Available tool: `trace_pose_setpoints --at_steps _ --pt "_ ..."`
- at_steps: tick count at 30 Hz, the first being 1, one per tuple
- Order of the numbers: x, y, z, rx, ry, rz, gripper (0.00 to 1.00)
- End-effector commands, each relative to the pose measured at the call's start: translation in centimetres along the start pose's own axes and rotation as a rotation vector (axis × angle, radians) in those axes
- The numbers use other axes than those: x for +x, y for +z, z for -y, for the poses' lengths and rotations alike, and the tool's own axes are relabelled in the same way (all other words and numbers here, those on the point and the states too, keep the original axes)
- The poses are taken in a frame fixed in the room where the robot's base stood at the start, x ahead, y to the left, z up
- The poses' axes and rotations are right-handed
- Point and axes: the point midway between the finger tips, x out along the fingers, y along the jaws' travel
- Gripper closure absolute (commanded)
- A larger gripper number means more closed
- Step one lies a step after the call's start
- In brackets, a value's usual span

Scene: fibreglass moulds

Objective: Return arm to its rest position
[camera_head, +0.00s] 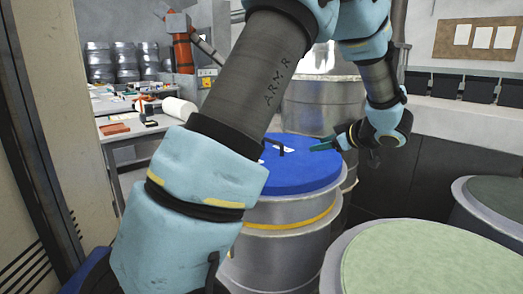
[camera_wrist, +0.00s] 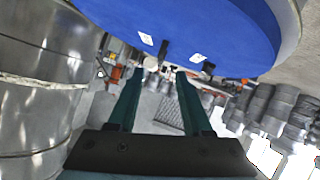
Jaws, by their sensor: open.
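My gripper (camera_head: 318,147) is beside the right part of a round blue lid in the head view, its fingers pointing left over the lid's edge. In the wrist view my gripper (camera_wrist: 160,75) shows two teal fingers spread apart with nothing between them. The blue lid (camera_head: 310,172) lies on a metal drum (camera_head: 280,245) with a yellow band, and has a dark handle (camera_head: 275,147) and pale labels. The lid also fills the top of the wrist view (camera_wrist: 200,25). Whether the fingers touch it I cannot tell. My arm hides the lid's left part.
A large metal vat (camera_head: 318,105) stands behind the blue-lidded drum. A pale green-topped drum (camera_head: 430,262) and a darker one (camera_head: 500,205) stand at right. A cluttered worktable (camera_head: 125,135) is at left. A low wall (camera_head: 460,130) carries dark bins (camera_head: 447,86).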

Motion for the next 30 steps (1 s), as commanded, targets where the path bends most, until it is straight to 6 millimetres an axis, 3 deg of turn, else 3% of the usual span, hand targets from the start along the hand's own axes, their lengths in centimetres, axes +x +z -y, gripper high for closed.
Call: trace_pose_setpoints --at_steps 11,17,20,23,30 --pt "3.0 -2.9 -1.2 0.04 0.213 0.077 0.5" --pt "4.5 -4.0 -0.1 0.132 0.366 0.194 0.5" --pt "4.9 -4.0 2.5 0.226 0.436 0.304 0.5" --pt "4.5 -3.1 7.1 0.35 0.471 0.453 0.5" --pt "1.5 -0.9 22.5 0.646 0.369 0.818 0.5"
